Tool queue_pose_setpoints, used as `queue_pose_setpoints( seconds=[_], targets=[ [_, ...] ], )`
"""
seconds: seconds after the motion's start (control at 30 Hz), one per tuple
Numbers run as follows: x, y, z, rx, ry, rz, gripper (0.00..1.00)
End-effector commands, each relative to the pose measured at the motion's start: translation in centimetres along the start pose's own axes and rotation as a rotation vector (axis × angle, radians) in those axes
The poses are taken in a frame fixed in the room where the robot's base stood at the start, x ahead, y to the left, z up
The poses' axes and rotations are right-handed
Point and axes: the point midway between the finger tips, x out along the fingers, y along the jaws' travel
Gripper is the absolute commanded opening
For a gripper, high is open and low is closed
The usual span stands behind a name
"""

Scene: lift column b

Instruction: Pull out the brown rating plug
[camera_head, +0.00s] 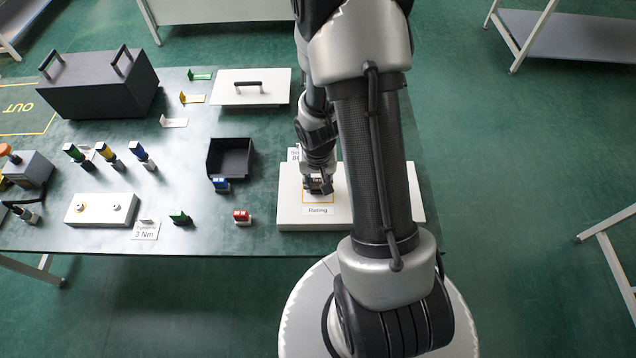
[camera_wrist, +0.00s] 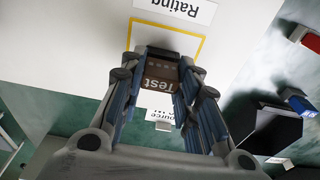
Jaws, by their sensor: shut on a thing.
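The brown rating plug (camera_wrist: 160,72) shows in the wrist view with the word "Test" on it, between the two fingers of my gripper (camera_wrist: 161,60). The fingers are shut on its sides. In the head view my gripper (camera_head: 318,188) points down at the white panel (camera_head: 375,207) marked "Rating", inside a yellow outline. The fingers and arm hide most of the plug there. I cannot tell how deep the plug sits in the panel.
A blue plug (camera_head: 221,184) stands by the black open bin (camera_head: 231,157), left of the panel. A white lid with a handle (camera_head: 252,97) lies behind. My arm hides the panel's right part.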

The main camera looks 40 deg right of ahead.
Motion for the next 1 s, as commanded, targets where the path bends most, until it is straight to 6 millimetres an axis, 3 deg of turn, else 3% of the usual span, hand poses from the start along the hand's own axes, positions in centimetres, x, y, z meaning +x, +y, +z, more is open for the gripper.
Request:
queue_pose_setpoints(
  seconds=[0.27, 1.0],
  targets=[
    [0.00, 0.00, 0.00, 0.000, 0.000, 0.000, 0.00],
    [-0.65, -0.01, -0.10, 0.000, 0.001, 0.000, 0.00]
  ],
)
